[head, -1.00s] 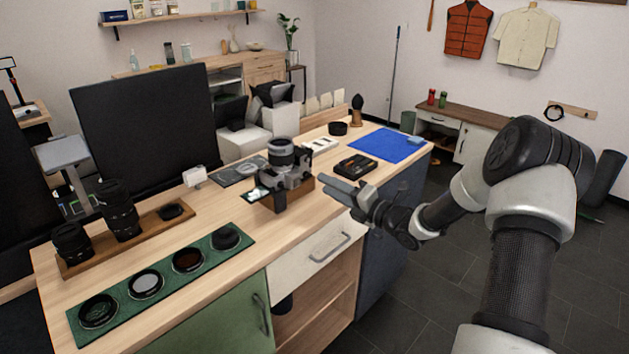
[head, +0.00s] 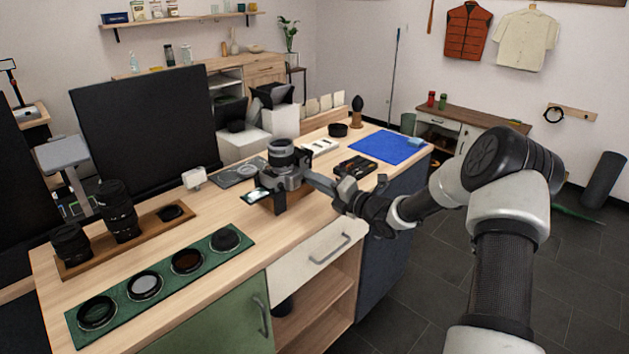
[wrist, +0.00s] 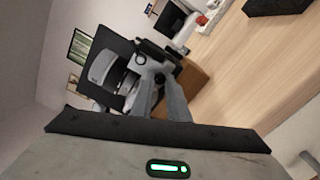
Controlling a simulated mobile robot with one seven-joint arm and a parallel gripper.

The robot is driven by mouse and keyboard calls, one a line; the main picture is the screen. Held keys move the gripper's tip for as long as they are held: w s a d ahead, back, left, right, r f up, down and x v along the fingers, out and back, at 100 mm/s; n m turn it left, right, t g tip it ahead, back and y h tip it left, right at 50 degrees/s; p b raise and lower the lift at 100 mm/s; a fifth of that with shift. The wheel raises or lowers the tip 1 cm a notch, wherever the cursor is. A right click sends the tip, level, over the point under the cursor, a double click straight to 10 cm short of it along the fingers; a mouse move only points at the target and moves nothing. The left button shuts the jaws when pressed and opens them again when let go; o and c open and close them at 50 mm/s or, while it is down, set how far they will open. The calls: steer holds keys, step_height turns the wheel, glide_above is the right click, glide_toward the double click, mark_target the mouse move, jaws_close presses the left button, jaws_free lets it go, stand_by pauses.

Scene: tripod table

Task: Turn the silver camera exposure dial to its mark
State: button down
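In the wrist view the camera (wrist: 108,68) appears tilted, ahead of my fingers. My gripper (head: 306,182) has reached the camera's right side in the head view. In the wrist view my gripper (wrist: 159,92) shows two grey fingers with a gap between them. Small dark round parts of the camera show near the fingertips. I cannot tell which is the exposure dial, see its mark, or tell whether a finger touches it.
A black tray (head: 357,167) and a blue mat (head: 388,146) lie right of the camera. A green mat (head: 165,276) with several round filters lies at the front left. Lenses stand on a wooden tray (head: 148,235) at the left.

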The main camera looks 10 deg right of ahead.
steer(key=shift+f+m+b, duration=0.1)
steer(key=shift+m+b, duration=0.2)
steer(key=m+b, duration=0.1)
steer(key=m, duration=0.1)
steer(key=shift+m, duration=0.4)
steer(key=m+b, duration=0.1)
steer(key=m, duration=0.3)
steer(key=shift+m, duration=0.3)
steer(key=m, duration=0.3)
steer(key=shift+m, duration=0.3)
steer(key=m+p, duration=0.1)
steer(key=m, duration=0.3)
steer(key=shift+m, duration=0.3)
steer(key=c, duration=1.7)
jaws_free()
